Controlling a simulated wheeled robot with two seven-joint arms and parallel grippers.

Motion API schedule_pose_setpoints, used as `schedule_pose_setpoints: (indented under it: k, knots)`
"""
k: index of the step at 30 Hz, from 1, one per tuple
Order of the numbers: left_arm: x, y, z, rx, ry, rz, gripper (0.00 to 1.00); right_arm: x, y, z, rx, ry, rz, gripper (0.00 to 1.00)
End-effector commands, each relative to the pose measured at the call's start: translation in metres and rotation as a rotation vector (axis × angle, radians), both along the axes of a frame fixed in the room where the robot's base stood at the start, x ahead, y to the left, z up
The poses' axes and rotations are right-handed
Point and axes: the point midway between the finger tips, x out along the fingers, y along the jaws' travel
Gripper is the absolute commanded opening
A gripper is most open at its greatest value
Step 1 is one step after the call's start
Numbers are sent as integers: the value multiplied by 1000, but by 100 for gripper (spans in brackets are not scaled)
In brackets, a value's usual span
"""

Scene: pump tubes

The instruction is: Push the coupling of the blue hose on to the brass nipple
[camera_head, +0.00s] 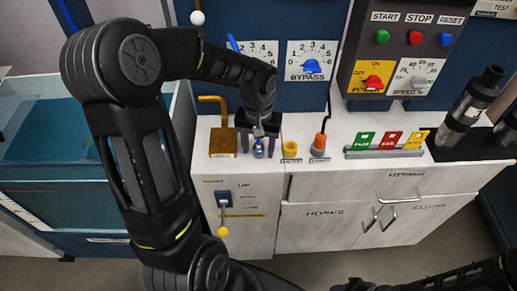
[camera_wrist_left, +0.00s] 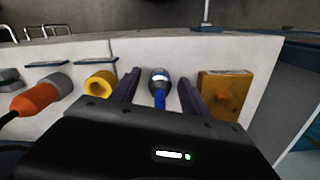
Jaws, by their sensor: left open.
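The blue hose (camera_wrist_left: 160,100) ends in a silver coupling with a blue band (camera_wrist_left: 158,78). In the head view the coupling (camera_head: 258,152) shows small on the cabinet top, below my left wrist. My left gripper (camera_head: 258,146) points down with one finger on each side of the coupling. In the wrist view my left gripper (camera_wrist_left: 158,80) is open, with a gap visible between each finger and the coupling.
A brass-coloured block (camera_head: 222,142) with a bent pipe stands close left of the gripper in the head view. A yellow ring fitting (camera_head: 290,149) and an orange coupling (camera_head: 319,143) on a black hose stand to the right. Further right are coloured tags (camera_head: 390,141) and dark cylinders (camera_head: 470,108).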

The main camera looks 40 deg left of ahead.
Motion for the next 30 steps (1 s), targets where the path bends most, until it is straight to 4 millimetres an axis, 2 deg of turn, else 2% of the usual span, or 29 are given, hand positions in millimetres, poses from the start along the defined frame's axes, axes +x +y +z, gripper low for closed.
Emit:
schedule_pose_setpoints:
  k: [2, 21, 30]
  knots:
    - [0, 0, 0, 0, 0, 0, 51, 0, 0, 0, 0, 0, 0, 36]
    - [0, 0, 0, 0, 0, 0, 0, 0, 0, 0, 0, 0, 0, 36]
    - [0, 0, 0, 0, 0, 0, 0, 0, 0, 0, 0, 0, 0, 36]
